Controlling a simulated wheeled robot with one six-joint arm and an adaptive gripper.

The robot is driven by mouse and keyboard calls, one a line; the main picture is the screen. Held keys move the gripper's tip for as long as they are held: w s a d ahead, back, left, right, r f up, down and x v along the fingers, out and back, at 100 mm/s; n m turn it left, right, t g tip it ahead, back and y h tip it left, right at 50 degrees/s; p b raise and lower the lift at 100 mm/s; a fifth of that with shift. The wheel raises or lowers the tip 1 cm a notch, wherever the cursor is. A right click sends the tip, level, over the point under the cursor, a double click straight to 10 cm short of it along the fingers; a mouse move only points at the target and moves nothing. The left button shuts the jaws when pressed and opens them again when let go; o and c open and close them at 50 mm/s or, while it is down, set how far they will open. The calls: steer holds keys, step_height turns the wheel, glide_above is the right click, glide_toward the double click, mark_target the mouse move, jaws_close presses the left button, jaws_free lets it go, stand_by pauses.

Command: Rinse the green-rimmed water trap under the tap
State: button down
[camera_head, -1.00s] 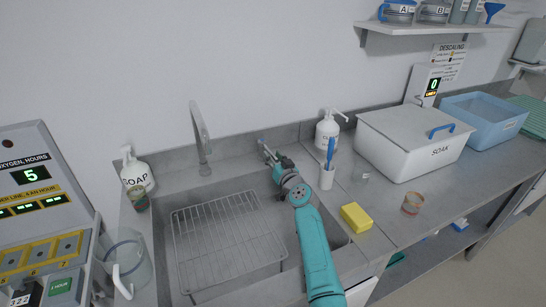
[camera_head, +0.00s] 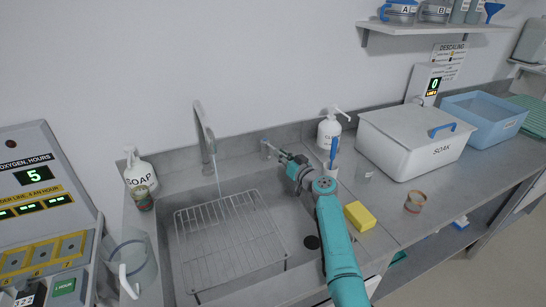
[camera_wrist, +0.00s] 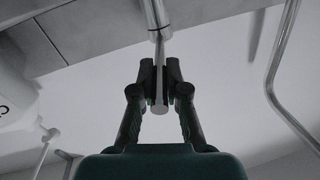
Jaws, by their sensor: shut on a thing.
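The tap (camera_head: 205,140) stands at the back of the sink, and a thin stream of water (camera_head: 217,178) falls from its spout onto the wire rack (camera_head: 230,240). My gripper (camera_head: 272,150) is at the sink's back edge, right of the tap, shut on a thin lever (camera_head: 264,147). In the wrist view my gripper (camera_wrist: 160,72) has its fingers closed around this grey lever (camera_wrist: 160,100). A small cup with a greenish look (camera_head: 143,200) stands by the soap bottle. Another small cup with an orange rim (camera_head: 415,202) stands on the right counter. Which one is green-rimmed is hard to tell.
A soap bottle (camera_head: 140,172), a clear jug (camera_head: 128,262) and a control panel (camera_head: 40,210) are at the left. A pump bottle (camera_head: 329,130), yellow sponge (camera_head: 359,215), lidded SOAK box (camera_head: 415,138) and blue tub (camera_head: 485,118) are at the right. Counter around the right cup is clear.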

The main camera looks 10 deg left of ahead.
stand_by(0.3)
steer(key=c, duration=1.2)
jaws_free()
steer(key=shift+d, duration=0.15)
steer(key=v, duration=1.2)
steer(key=shift+w, duration=0.1)
